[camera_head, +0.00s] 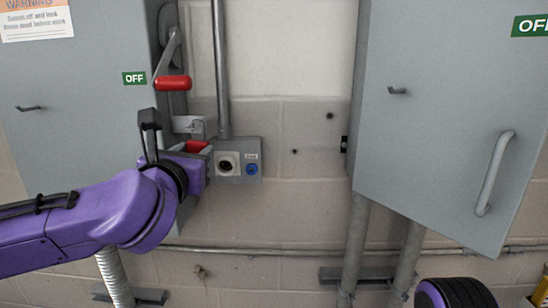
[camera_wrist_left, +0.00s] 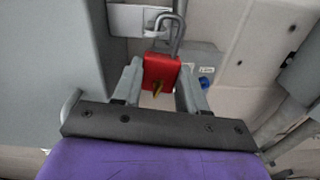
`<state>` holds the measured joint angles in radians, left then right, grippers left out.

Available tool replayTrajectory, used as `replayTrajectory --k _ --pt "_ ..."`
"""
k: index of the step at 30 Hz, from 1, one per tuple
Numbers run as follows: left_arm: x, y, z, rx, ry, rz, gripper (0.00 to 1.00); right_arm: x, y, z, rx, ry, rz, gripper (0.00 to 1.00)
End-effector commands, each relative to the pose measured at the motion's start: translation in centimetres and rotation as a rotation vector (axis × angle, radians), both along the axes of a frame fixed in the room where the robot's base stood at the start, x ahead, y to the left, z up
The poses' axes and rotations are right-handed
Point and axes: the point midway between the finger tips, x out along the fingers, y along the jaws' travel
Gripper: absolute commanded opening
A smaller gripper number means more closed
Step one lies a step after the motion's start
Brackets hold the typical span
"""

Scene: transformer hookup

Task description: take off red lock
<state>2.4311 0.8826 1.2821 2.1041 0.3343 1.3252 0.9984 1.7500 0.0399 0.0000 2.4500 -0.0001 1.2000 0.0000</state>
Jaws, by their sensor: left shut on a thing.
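The red lock (camera_wrist_left: 161,72) is a padlock with a grey shackle, and a brass-coloured key shows at its lower face in the left wrist view. Its shackle is at the grey hasp plate (camera_wrist_left: 139,20); I cannot tell whether the shackle is open. My left gripper (camera_wrist_left: 160,85) is shut on the red lock, with one grey finger on each side of the body. In the head view part of the red lock (camera_head: 196,146) shows behind my purple left wrist, below the hasp plate (camera_head: 187,124). My right gripper is not in view.
A grey switch box (camera_head: 70,95) with a red-handled lever (camera_head: 172,83) and OFF label stands at left. A small socket box (camera_head: 237,160) with a blue button is just right of the lock. A large grey cabinet (camera_head: 440,120) hangs at right. Bare wall (camera_head: 300,200) lies between.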

Motion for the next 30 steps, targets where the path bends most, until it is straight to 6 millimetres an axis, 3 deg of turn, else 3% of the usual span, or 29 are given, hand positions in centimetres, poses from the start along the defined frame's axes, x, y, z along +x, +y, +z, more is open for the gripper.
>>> replayTrajectory --k 18,30 --pt "0.0 0.0 2.0 0.0 -0.002 0.0 0.03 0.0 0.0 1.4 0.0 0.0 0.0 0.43" --pt "0.0 -0.4 1.9 0.001 -0.002 0.0 0.03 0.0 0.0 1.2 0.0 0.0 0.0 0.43"
